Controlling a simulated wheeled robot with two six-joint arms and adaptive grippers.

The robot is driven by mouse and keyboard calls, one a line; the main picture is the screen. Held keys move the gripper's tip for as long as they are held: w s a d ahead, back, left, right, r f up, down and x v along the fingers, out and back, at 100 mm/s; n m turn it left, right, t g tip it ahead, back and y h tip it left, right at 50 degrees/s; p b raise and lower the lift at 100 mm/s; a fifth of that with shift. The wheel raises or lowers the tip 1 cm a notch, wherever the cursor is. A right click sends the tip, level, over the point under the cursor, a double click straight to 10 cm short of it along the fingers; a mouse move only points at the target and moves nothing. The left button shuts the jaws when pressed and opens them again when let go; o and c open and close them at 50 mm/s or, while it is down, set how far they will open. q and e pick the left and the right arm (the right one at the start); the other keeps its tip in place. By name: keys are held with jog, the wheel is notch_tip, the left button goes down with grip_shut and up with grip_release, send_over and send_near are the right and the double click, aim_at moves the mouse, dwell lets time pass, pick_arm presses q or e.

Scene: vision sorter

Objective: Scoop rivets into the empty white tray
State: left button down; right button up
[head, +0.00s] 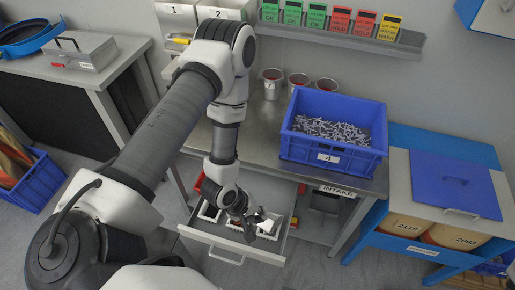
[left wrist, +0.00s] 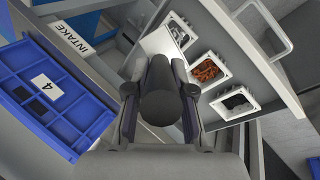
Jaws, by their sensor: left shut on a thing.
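My left gripper (head: 244,213) is low over the open drawer (head: 190,233) under the table. White trays lie in the drawer: one with grey pieces (left wrist: 180,32), one with copper-coloured pieces (left wrist: 208,70), and one with dark and pale contents (left wrist: 238,102). I cannot make out an empty tray. A blue crate (head: 328,157) marked 4 stands on the table, full of grey rivets (head: 330,130). My right gripper is not in view.
The steel table (head: 245,150) has bare room left of the crate. Several metal cups (head: 272,85) stand behind it. A blue cabinet (head: 425,145) is at the right. The drawer's front handle (head: 226,257) sticks out towards me. A side bench (head: 40,65) stands at the left.

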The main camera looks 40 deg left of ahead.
pick_arm(q)
jog(key=t+b, duration=0.4)
jog(key=t, duration=0.1)
jog(key=shift+s+r+m+b, duration=0.25)
jog(key=shift+s+m+b, duration=0.05)
jog(key=shift+m+b, duration=0.1)
jog(key=shift+w+r+t, duration=0.1)
jog(key=shift+r+t, duration=0.15)
jog(key=shift+t, duration=0.35)
jog(key=shift+r+m+t+h+b, duration=0.3)
jog(key=shift+t+b, duration=0.7)
jog(key=shift+t, duration=0.2)
jog(key=shift+r+t, duration=0.3)
jog(key=shift+r, duration=0.25)
jog(key=shift+w, duration=0.1)
